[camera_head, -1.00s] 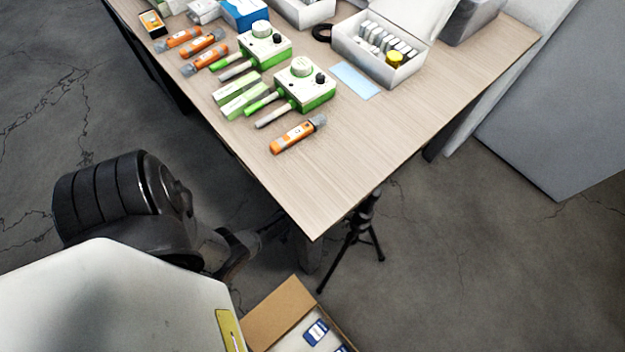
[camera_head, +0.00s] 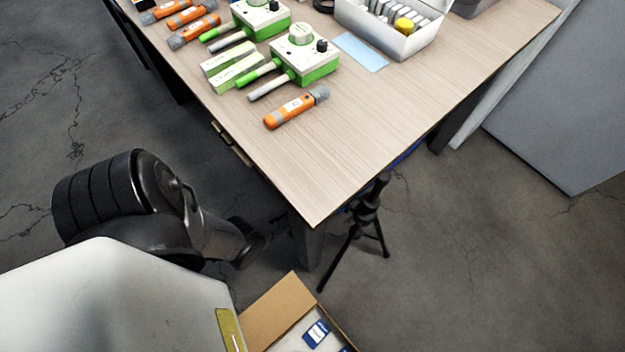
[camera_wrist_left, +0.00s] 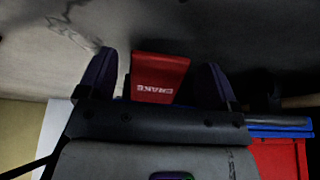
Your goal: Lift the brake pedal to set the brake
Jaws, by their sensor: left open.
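A red brake pedal (camera_wrist_left: 158,78) with white lettering shows in the left wrist view, upside down in the picture. My left gripper (camera_wrist_left: 158,70) is open, with one dark finger on each side of the pedal. There is a gap between the pedal and each finger. The lower end of the pedal is hidden behind the gripper body. In the head view my left arm reaches down beside the table, and its fingers and the pedal cannot be made out there. My right gripper is in neither view.
The wooden table (camera_head: 340,160) holds green-and-white devices (camera_head: 305,60), orange tools (camera_head: 297,107) and an open metal box (camera_head: 385,30). A black tripod (camera_head: 360,235) stands by its near corner. A cardboard box (camera_head: 280,310) is below. Red and blue parts (camera_wrist_left: 280,155) show at the wrist view's right.

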